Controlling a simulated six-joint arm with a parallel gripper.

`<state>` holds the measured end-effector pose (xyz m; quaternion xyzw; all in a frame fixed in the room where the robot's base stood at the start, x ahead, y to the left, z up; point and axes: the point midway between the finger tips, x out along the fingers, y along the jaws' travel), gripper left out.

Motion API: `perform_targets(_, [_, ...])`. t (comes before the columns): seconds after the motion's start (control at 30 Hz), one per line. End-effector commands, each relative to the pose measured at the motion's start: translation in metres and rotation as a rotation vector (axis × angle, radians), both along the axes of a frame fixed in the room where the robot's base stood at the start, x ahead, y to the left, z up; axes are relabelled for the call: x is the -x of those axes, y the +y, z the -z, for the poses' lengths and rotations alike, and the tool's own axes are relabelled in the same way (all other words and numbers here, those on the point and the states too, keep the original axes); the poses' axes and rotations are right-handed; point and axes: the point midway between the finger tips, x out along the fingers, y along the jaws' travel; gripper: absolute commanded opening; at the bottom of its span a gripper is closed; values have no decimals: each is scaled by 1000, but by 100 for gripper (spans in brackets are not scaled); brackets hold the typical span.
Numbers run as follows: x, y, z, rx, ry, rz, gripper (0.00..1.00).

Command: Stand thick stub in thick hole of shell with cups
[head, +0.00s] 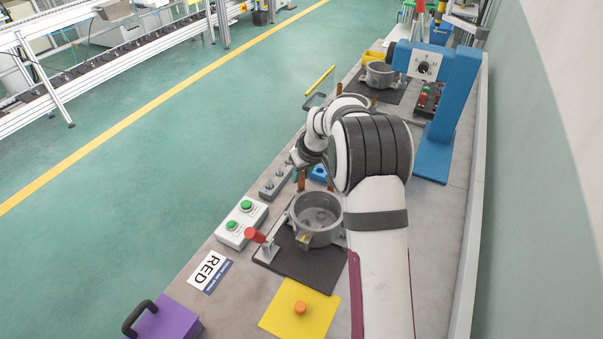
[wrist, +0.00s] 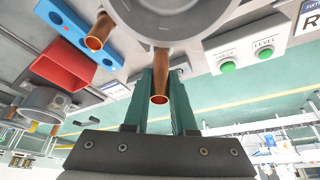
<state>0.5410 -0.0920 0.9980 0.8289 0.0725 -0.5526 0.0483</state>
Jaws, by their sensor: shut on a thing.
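A grey round shell (head: 316,226) sits on a dark plate in front of my arm. Its wall also shows at the top of the wrist view (wrist: 170,12). My gripper (wrist: 162,75), with teal fingers, is shut on a copper stub (wrist: 160,92) close beside the shell's wall. The stub's open end faces the wrist camera; I cannot tell whether its other end touches the shell. A second copper stub (wrist: 98,34) stands at the shell's side, left of my gripper. My arm partly hides this area in the head view. Hole sizes and cups cannot be made out.
A blue block with holes (wrist: 75,28) and red bin (wrist: 62,66) lie nearby. Another shell (head: 380,74) and a blue press (head: 450,100) stand farther back. A yellow sheet (head: 320,314) lies in front.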

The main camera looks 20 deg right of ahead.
Motion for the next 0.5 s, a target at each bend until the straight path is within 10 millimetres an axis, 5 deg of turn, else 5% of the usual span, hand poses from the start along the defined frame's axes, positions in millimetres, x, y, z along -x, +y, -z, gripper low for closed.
perform_targets(0.5, [0, 0, 13, -1, 1, 0, 0])
